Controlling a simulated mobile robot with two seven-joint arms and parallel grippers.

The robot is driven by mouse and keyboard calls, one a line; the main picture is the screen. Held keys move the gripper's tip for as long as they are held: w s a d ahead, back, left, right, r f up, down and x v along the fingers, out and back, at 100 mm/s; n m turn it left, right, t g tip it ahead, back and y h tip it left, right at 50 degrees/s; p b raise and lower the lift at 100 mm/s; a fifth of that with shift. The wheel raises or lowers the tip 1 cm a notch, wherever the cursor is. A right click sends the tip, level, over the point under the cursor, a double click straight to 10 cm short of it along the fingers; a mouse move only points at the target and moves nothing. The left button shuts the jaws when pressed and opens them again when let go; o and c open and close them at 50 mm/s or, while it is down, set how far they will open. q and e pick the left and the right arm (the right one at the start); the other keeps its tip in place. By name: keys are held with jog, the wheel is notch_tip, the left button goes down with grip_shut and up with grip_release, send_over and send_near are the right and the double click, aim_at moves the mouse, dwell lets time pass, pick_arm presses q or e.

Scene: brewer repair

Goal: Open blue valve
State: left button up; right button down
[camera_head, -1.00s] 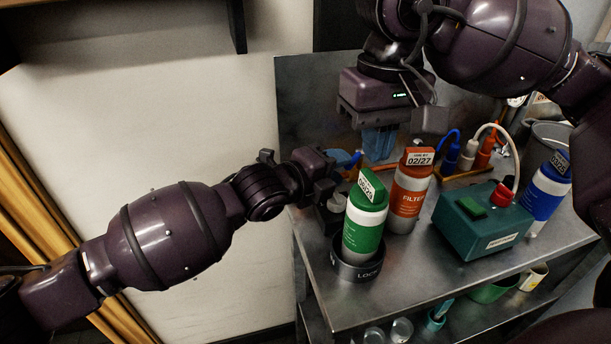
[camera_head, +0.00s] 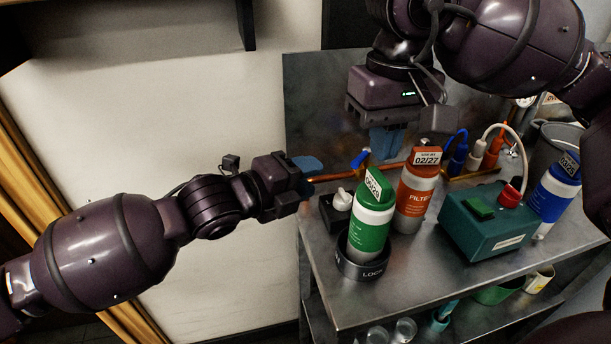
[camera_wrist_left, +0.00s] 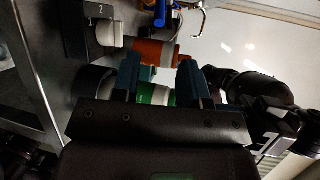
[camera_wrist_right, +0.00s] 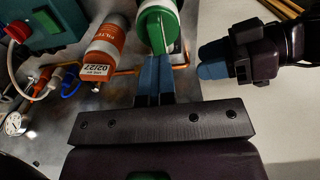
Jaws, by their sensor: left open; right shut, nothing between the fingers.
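The blue valve (camera_head: 360,158) is a small blue handle on a copper pipe along the metal back panel. A blue handle on a pipe also shows in the left wrist view (camera_wrist_left: 159,14), beyond my left fingers. My left gripper (camera_head: 308,174) is open and empty, left of the valve and apart from it, near the pipe's left end. My right gripper (camera_head: 384,142) is shut and empty, pointing down just right of the valve in the head view. In the right wrist view its closed fingers (camera_wrist_right: 153,78) hide part of the pipe.
A green bottle (camera_head: 371,230) stands in a dark round holder (camera_head: 361,264), with an orange filter bottle (camera_head: 416,195) beside it. A teal box (camera_head: 487,222), a blue bottle (camera_head: 556,195) and several plugs stand to the right. The metal table front (camera_head: 420,285) is bare.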

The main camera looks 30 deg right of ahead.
pick_arm(q)
jog(key=n+g+y, duration=0.2)
jog(key=n+y, duration=0.8)
jog(key=n, duration=1.4)
send_near(354, 162)
jog(key=x, duration=0.2)
jog(key=shift+x, duration=3.85)
grip_shut()
